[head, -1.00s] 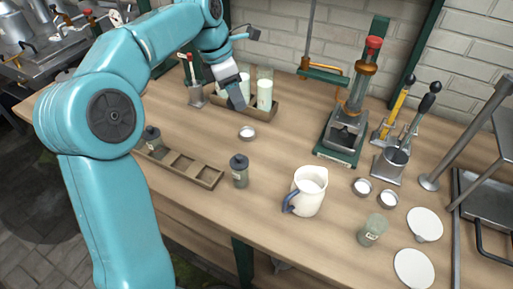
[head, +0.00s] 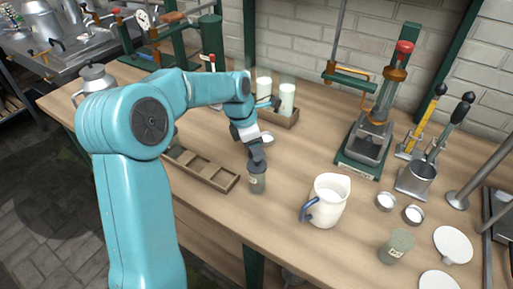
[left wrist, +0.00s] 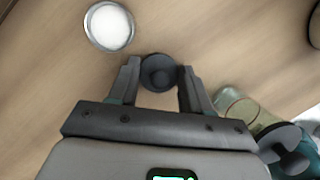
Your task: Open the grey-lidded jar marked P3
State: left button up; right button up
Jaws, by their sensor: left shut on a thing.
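A small jar (head: 257,184) with a pale label stands upright on the table; its mark is too small to read. Its dark grey lid (head: 257,161) is at the jar's top, and I see no clear gap between them. My left gripper (head: 254,148) comes down from above and is shut on the lid. In the left wrist view the round lid (left wrist: 158,72) sits between the two fingertips (left wrist: 158,80). The jar body below it is hidden there. My right gripper is not in view.
A wooden compartment tray (head: 223,182) lies left of the jar, partly behind my arm. A white jug (head: 328,198) stands to the right. A shallow round cap (left wrist: 108,26) lies close by. A greenish jar (head: 397,246) and a press (head: 367,145) are farther right.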

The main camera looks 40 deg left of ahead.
pick_arm(q)
jog(key=shift+f, duration=0.15)
jog(key=o, duration=1.2)
jog(key=p+v, duration=0.2)
jog(key=v, duration=1)
jog(key=shift+r, duration=0.25)
jog(key=shift+s, duration=0.1)
